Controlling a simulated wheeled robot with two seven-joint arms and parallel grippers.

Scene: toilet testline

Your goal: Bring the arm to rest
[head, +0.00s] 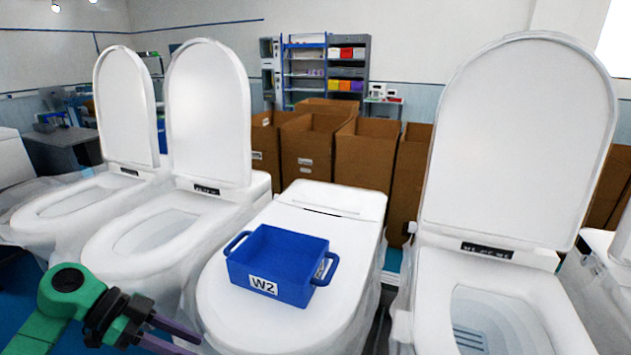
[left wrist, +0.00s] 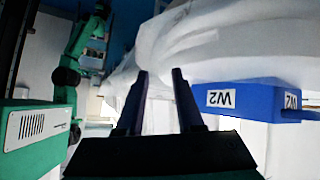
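My left arm comes in at the lower left of the head view. Its gripper (head: 192,343) is partly cut off by the bottom edge. In the left wrist view the two dark fingers of the left gripper (left wrist: 160,74) stand apart with nothing between them. A blue bin (head: 278,262) labelled W2, with a handle at each end, sits on the closed lid of the middle toilet (head: 335,300). The bin also shows upside down at the right of the left wrist view (left wrist: 258,97), clear of the fingers. My right gripper is in neither view.
Two toilets with raised lids (head: 208,110) stand to the left, and another raised-lid toilet (head: 520,140) stands to the right. Cardboard boxes (head: 362,155) and shelves (head: 305,72) are behind. Clear plastic wrap hangs around the toilets.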

